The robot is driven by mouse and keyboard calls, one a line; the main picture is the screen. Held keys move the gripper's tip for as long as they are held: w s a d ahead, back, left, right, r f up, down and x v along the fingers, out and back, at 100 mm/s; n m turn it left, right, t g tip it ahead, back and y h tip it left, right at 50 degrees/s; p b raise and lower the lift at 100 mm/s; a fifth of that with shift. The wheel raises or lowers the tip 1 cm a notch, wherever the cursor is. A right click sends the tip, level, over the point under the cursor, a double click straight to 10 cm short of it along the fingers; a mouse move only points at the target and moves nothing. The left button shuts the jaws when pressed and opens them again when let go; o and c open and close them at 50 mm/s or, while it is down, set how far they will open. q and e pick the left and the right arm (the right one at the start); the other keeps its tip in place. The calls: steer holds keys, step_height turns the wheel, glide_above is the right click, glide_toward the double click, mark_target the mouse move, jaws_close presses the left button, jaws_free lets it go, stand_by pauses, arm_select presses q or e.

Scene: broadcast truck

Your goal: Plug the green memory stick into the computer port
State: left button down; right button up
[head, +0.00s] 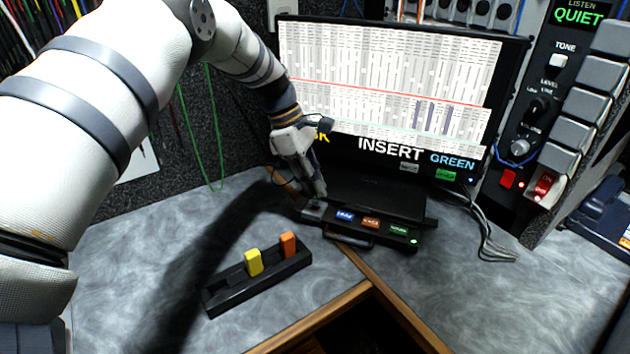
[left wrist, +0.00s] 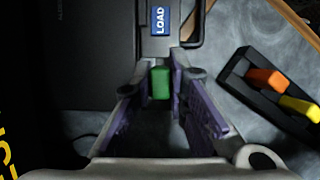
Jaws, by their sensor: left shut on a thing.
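The green memory stick (left wrist: 160,83) is between the fingers of my left gripper (left wrist: 162,88) in the left wrist view, close to the computer's panel with a blue LOAD label (left wrist: 160,20). In the head view my left gripper (head: 318,193) points down at the left end of the black computer (head: 385,202). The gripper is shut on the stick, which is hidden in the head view. The port is hidden too, so I cannot tell whether the stick is in it. My right gripper is in neither view.
A black holder (head: 225,295) stands on the grey desk with a yellow stick (head: 254,262) and an orange stick (head: 289,244). A monitor (head: 390,85) reading "INSERT GREEN" stands behind the computer. Cables (head: 490,240) lie at its right.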

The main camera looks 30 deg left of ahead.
arm_select(q)
steer(key=shift+f+b, duration=0.3)
steer(key=shift+f, duration=1.1)
stand_by(0.3)
steer(key=c, duration=1.5)
jaws_free()
steer(key=shift+r, duration=0.1)
steer(key=v, duration=1.2)
steer(key=shift+a, duration=0.15)
